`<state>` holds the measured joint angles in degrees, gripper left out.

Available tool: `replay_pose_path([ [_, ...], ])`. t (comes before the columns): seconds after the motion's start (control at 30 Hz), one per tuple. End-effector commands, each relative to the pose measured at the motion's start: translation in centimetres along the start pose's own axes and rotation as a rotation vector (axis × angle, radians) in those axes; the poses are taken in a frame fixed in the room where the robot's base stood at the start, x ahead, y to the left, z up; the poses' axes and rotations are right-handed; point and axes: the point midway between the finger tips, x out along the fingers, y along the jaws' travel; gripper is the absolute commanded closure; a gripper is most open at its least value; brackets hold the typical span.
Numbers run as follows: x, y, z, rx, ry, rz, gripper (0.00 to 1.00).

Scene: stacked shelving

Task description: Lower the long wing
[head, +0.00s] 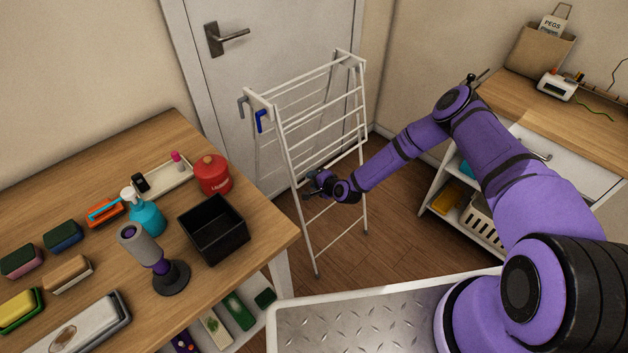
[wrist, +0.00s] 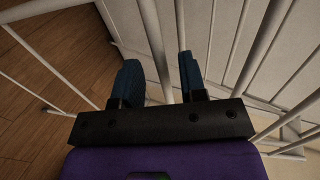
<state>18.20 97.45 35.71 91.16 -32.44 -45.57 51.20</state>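A white drying rack (head: 312,103) stands in front of the door. Its long rails run between two leg frames, and a grey hook and a blue hook (head: 262,121) sit at its left top end. I cannot tell which rails belong to the long wing. My gripper (head: 311,184) is low at the rack's near side, beside its front left leg. In the wrist view my gripper (wrist: 158,66) has its two blue fingers apart, with a white bar (wrist: 153,35) running between them. I see a gap at each side of the bar. Other white bars cross behind the fingers.
A wooden table (head: 100,180) at left holds a black box (head: 213,228), a red canister (head: 213,174), a spray bottle and brushes. A cabinet with a wooden top (head: 525,108) stands at right. Wood floor (head: 400,235) is free between rack and cabinet. The door (head: 245,80) is shut.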

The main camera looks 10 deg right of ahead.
Motion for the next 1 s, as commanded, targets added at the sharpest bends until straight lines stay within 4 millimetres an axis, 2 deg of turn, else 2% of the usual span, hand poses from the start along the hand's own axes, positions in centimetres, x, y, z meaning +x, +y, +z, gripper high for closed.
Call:
replay_pose_path([
  [0.23,-0.1,-0.1,0.0,0.000,0.001,-0.001,0.62],
  [0.37,-0.8,-0.1,-0.1,0.001,0.001,-0.001,0.62],
  [0.8,-8.4,0.0,-0.1,0.002,0.000,0.000,0.62],
  [1.0,-10.4,0.0,-0.1,0.000,0.001,0.000,0.62],
])
